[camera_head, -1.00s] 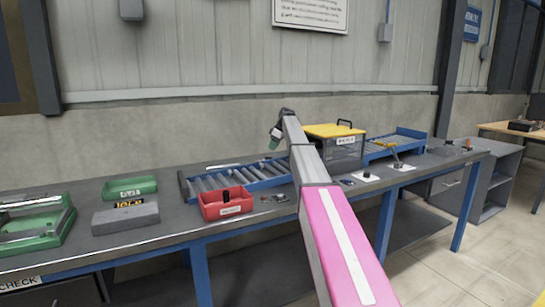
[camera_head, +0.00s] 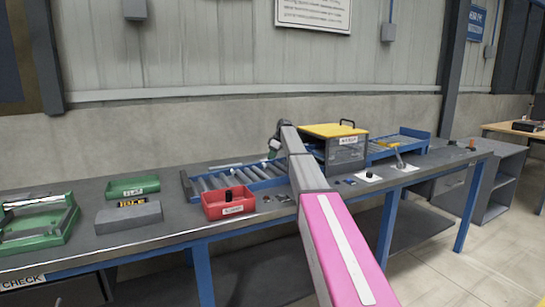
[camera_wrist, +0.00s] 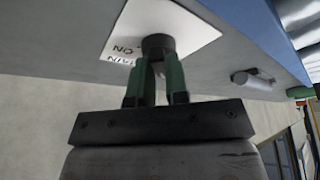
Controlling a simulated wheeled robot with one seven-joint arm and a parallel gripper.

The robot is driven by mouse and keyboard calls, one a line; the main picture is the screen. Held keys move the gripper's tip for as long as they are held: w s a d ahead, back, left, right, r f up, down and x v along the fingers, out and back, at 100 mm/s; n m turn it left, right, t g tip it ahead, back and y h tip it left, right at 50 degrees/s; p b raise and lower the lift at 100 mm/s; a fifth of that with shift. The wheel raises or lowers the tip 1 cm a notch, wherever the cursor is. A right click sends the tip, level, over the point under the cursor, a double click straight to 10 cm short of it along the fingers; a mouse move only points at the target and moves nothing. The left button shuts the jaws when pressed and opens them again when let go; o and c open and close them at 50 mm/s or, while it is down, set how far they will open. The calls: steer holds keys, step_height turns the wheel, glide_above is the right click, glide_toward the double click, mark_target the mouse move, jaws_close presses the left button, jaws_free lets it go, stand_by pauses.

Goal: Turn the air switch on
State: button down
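In the wrist view, a dark round knob (camera_wrist: 158,45) stands on a white labelled plate (camera_wrist: 200,36) fixed to a grey surface; its lettering is partly hidden. My gripper's two green fingers (camera_wrist: 160,76) point at the knob with a narrow gap between them. Their tips overlap the knob's near edge in the picture; I cannot tell whether they touch it. In the head view, the end of my arm (camera_head: 274,143) is small, above the roller conveyor, and its fingers are not clear. A black knob (camera_head: 370,174) on a white plate is right of the arm.
A red bin (camera_head: 229,210), grey block (camera_head: 128,217) and green trays (camera_head: 132,188) stand on the workbench. A yellow-lidded box (camera_head: 333,130) stands over the conveyor (camera_head: 205,184). A white plate with a lever (camera_head: 398,158) is further right. A silver cylinder (camera_wrist: 254,80) lies near the wrist-view plate.

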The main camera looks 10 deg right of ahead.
steer(key=shift+m, duration=0.3)
steer(key=m+t+h, duration=0.1)
steer(key=m, duration=0.2)
steer(key=shift+s+a, duration=0.15)
steer(key=m+h, duration=0.1)
steer(key=m, duration=0.2)
steer(key=m+t, duration=0.1)
steer(key=m, duration=0.2)
steer(key=shift+a+f+h, duration=0.1)
steer(key=shift+a+h, duration=0.05)
steer(key=shift+h, duration=0.25)
steer(key=m+h, duration=0.1)
steer(key=m, duration=0.3)
steer(key=shift+a+h, duration=0.1)
steer(key=shift+h, duration=0.3)
steer(key=shift+m+h, duration=0.7)
steer(key=shift+m, duration=1.4)
steer(key=c, duration=1.1)
jaws_free()
